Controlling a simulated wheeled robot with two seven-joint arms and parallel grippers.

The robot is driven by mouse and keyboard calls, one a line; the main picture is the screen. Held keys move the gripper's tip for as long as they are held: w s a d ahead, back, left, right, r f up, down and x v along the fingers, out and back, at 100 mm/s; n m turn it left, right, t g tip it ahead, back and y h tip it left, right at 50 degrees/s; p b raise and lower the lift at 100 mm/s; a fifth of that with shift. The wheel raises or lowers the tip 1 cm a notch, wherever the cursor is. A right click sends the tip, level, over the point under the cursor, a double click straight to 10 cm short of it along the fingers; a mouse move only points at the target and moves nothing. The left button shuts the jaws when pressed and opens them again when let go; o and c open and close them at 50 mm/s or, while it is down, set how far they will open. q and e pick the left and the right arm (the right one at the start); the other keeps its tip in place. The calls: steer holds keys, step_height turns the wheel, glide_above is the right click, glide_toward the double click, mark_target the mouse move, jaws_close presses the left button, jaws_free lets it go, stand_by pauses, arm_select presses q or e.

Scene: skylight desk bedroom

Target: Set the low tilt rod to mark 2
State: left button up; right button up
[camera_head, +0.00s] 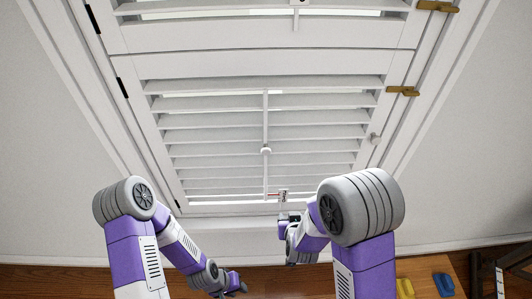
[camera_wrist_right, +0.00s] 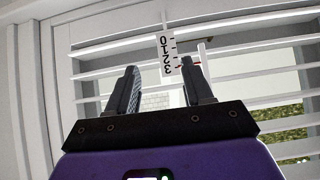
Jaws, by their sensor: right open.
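The low tilt rod (camera_head: 265,120) runs upright down the middle of the lower shutter panel, with a white knob (camera_head: 266,151) partway along it. In the right wrist view a white rod piece (camera_wrist_right: 205,58) stands right of the scale card. The scale card (camera_wrist_right: 166,52) appears upside down, numbered 0 to 3. A red pointer (camera_wrist_right: 192,64) lies near marks 2 and 3; I cannot tell exactly which. My right gripper (camera_wrist_right: 163,82) is open and empty below the scale. My left gripper (camera_head: 238,285) is low, away from the shutter; its jaws are unclear.
The shutter's white slats (camera_head: 210,121) fill the lower panel. Brass latches (camera_head: 403,91) sit on its right frame, with a round knob (camera_head: 375,138) below. Yellow (camera_head: 405,288) and blue (camera_head: 443,284) objects lie at lower right.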

steer(key=w+a+r+t+b, duration=0.1)
steer(key=a+r+t, duration=0.15)
steer(key=r, duration=0.35)
steer(key=w+a+r+t, duration=0.2)
steer(key=r+t, duration=0.1)
steer(key=r, duration=0.4)
steer(key=t, duration=0.3)
glide_toward(266, 152)
steer(key=w, duration=0.3)
steer(key=w+b, duration=0.1)
steer(key=w, duration=0.6)
steer(key=shift+w+a+b, duration=0.15)
steer(key=shift+w+b, duration=0.2)
steer(key=shift+b, duration=0.05)
jaws_close()
